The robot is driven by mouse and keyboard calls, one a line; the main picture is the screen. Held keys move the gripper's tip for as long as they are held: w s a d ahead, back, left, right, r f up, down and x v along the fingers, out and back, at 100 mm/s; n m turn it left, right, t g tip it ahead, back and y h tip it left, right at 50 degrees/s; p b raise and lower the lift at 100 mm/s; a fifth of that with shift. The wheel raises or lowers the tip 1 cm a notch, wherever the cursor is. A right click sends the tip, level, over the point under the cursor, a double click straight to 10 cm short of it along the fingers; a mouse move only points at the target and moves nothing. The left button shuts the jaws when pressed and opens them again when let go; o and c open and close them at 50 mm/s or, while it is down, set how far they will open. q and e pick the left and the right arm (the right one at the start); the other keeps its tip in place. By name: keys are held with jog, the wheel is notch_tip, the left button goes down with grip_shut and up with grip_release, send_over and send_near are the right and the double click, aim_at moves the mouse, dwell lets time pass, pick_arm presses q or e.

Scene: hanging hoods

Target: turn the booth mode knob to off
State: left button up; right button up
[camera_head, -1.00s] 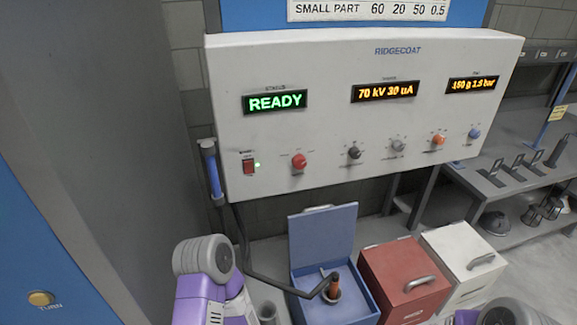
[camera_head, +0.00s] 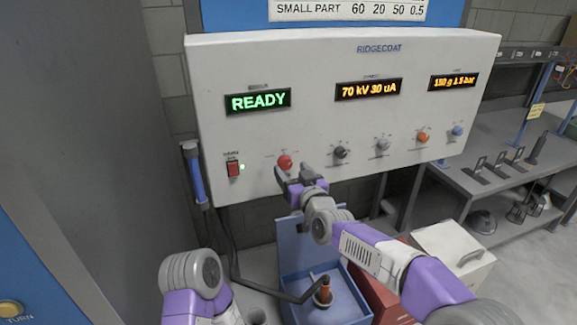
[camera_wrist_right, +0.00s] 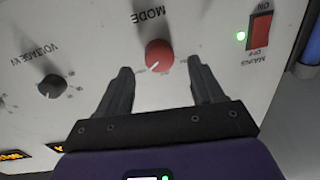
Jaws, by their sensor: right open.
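The red mode knob (camera_head: 285,161) is on the lower left of the white control panel (camera_head: 330,60). In the right wrist view the knob (camera_wrist_right: 158,53) sits under the upside-down word MODE, and its white pointer line aims down and left. My right gripper (camera_head: 294,171) is just in front of the panel at the knob. In the right wrist view its open fingers (camera_wrist_right: 159,68) point at the panel, one on each side of the knob, with gaps and nothing held. My left arm shows at the lower left, but its gripper is out of view.
A red power switch (camera_head: 233,169) with a green light is left of the knob. A black knob (camera_head: 341,152) and several others run to the right. A blue-handled tool (camera_head: 193,172) hangs at the panel's left. An open blue box (camera_head: 296,284) stands below.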

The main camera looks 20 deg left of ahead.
aim_at(286, 164)
jog(key=shift+x, duration=1.65)
jog(key=c, duration=1.1)
jog(key=shift+o, duration=0.2)
jog(key=shift+n, duration=0.4)
jog(key=n+b, duration=0.1)
jog(key=n, duration=0.3)
jog(key=shift+f+n+b, duration=0.1)
jog(key=shift+n+b, duration=0.2)
jog(key=shift+n, duration=0.1)
jog(key=n+b, duration=0.2)
jog(key=n, duration=0.3)
jog(key=shift+a+n+h, duration=0.1)
jog(key=shift+n+h, duration=0.3)
jog(key=shift+b, duration=0.3)
